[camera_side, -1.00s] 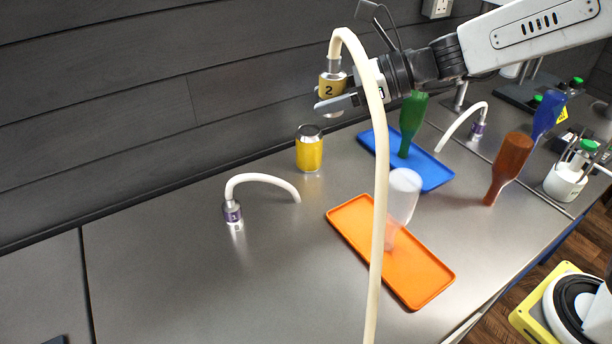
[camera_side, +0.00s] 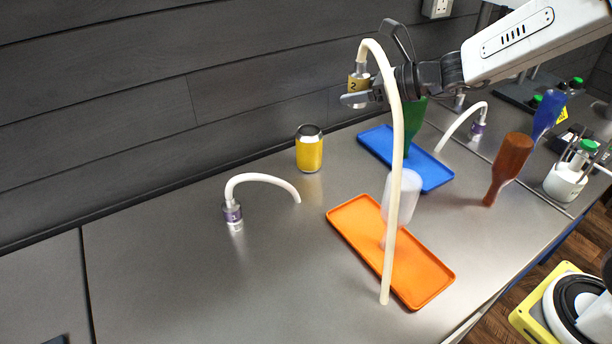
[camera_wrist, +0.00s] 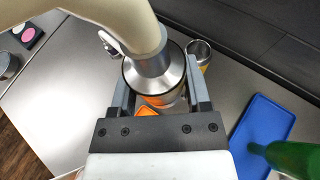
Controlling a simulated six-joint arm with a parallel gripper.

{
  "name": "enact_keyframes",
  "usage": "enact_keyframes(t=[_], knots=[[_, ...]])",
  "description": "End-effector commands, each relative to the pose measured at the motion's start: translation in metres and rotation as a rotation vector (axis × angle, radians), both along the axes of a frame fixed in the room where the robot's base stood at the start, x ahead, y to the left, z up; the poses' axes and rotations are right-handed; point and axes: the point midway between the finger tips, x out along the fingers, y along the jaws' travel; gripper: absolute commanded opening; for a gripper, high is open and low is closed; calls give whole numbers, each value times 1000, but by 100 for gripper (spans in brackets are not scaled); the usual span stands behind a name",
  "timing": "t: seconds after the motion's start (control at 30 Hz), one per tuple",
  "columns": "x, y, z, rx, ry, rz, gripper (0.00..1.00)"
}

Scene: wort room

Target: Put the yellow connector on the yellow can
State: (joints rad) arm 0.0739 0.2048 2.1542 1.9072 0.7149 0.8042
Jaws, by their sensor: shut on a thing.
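My gripper (camera_side: 357,99) is shut on the yellow connector (camera_side: 358,84), a metal fitting with a gold-yellow band marked 2. A long cream hose rises from its top, bends over and hangs down in front of my wrist. In the wrist view the connector (camera_wrist: 160,84) sits between the two fingers (camera_wrist: 160,100). The yellow can (camera_side: 309,154) stands upright on the bench, left of and below the connector, apart from it. Its open-looking metal top shows in the wrist view (camera_wrist: 199,48), just beyond the connector and partly hidden by the gripper.
An orange tray (camera_side: 428,283) holds a translucent bottle (camera_side: 402,190). A blue tray (camera_side: 435,176) holds a green bottle (camera_side: 413,118). A brown bottle (camera_side: 510,160) stands right.

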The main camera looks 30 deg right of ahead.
Motion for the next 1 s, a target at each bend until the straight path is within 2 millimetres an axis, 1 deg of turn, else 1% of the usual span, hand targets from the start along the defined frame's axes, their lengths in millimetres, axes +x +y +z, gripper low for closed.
enact_keyframes(t=[0.23,0.37,0.57,1.0], knots=[[2,1,-2,1,-1,1,0],[9,1,-5,1,-1,1,0],[30,4,-15,2,0,1,0],[87,11,-40,0,0,1,0]])
